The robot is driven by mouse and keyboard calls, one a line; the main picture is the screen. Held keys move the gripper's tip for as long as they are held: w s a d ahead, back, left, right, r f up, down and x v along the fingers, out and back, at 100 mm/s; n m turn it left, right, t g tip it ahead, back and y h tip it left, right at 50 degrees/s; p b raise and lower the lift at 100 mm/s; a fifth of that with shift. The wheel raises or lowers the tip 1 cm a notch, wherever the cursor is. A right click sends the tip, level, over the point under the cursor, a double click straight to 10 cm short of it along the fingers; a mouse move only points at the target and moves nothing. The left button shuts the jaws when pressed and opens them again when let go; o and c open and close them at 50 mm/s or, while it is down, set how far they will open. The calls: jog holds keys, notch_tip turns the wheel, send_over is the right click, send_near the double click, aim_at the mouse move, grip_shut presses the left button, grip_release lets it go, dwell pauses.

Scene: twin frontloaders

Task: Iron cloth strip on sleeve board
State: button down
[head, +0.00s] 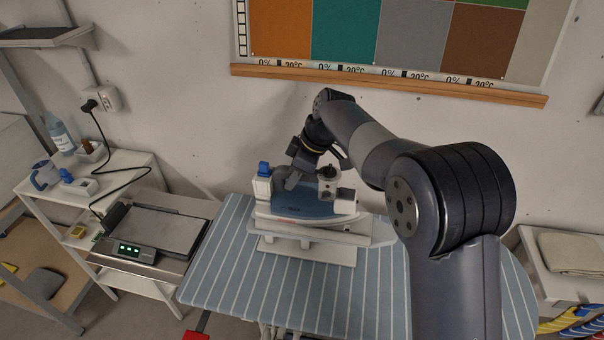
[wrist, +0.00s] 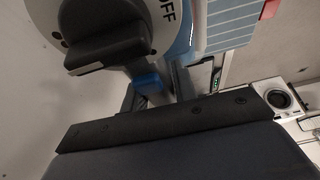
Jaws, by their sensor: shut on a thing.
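A blue and white iron (head: 310,204) sits level over the narrow white sleeve board (head: 352,236), which stands on the striped ironing board. My gripper (head: 291,182) reaches down onto the top of the iron, between its blue-capped post on the left and a grey knob on the right. It is shut on the iron, though the fingertips and the grip are partly hidden. In the wrist view, a dark dial knob (wrist: 108,42) of the iron shows beside the letters OFF. I cannot make out the cloth strip, and I cannot tell whether the iron touches the sleeve board.
The striped ironing board (head: 235,270) has free room on its left and front. A hot plate-like device (head: 150,235) with green lights stands on a cart at left. A shelf (head: 110,175) holds a bottle and a mug. Folded cloth (head: 570,254) lies at right.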

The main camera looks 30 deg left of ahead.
aim_at(277, 166)
jog(key=shift+s+a+r+p, duration=0.15)
jog(key=shift+a+p, duration=0.2)
jog(key=shift+a, duration=0.4)
jog(key=shift+s+a+p, duration=0.2)
jog(key=shift+a+p, duration=0.1)
jog(key=shift+a, duration=0.5)
jog(key=shift+s+a+r+p, duration=0.15)
jog(key=shift+a+p, duration=0.2)
jog(key=shift+a, duration=0.4)
jog(key=s+a, duration=0.2)
jog(key=a, duration=0.6)
jog(key=shift+a+f, duration=0.2)
jog(key=shift+a, duration=0.05)
notch_tip(277, 166, up, 4)
jog(key=shift+r, duration=0.1)
jog(key=shift+s, duration=0.15)
